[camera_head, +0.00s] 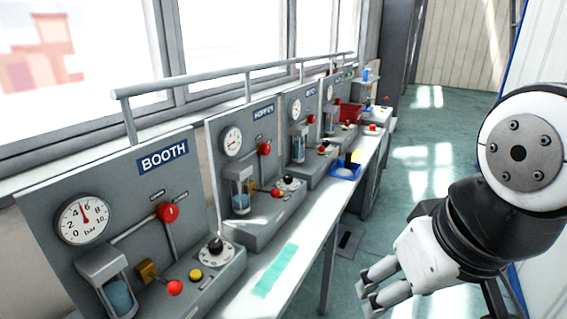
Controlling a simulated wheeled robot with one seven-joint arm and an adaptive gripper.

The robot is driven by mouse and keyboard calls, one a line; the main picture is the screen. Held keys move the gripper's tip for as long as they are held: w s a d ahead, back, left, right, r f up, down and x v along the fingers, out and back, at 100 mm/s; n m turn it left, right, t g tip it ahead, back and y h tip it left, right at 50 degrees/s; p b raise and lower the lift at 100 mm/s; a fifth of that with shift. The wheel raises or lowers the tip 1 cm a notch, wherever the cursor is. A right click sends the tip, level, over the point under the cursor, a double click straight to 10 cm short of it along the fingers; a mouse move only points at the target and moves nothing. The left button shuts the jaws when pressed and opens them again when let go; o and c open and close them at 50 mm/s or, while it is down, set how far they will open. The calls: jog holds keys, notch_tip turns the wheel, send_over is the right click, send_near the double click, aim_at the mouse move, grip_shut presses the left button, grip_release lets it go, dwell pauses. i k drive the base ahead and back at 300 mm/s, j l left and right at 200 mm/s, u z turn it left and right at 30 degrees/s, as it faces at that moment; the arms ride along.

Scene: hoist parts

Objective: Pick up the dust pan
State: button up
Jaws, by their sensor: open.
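I cannot clearly make out a dust pan. A small blue tray-like object (344,174) with a yellow part and a dark part at its back lies on the bench, right of the middle; it may be the dust pan, but it is too small to tell. My gripper (366,298) is open and empty at the lower right, over the floor to the right of the bench. It is well apart from the blue object and nearer to the camera.
A long bench (296,238) runs away along the windows, carrying several grey panels with gauges and red knobs. A green strip (276,270) lies on its near part. A red container (349,113) stands farther back. A dark flat thing (349,241) is on the floor. The aisle is clear.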

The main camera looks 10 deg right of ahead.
aim_at(346, 169)
jog(key=z, duration=0.45)
jog(key=i+l, duration=0.3)
jog(key=i, duration=0.15)
jog(key=i+l+z, duration=0.1)
jog(key=i+l, duration=0.2)
jog(key=i, duration=0.2)
jog(key=i+l+z, duration=0.1)
jog(key=i+l, duration=0.2)
jog(key=i, duration=0.15)
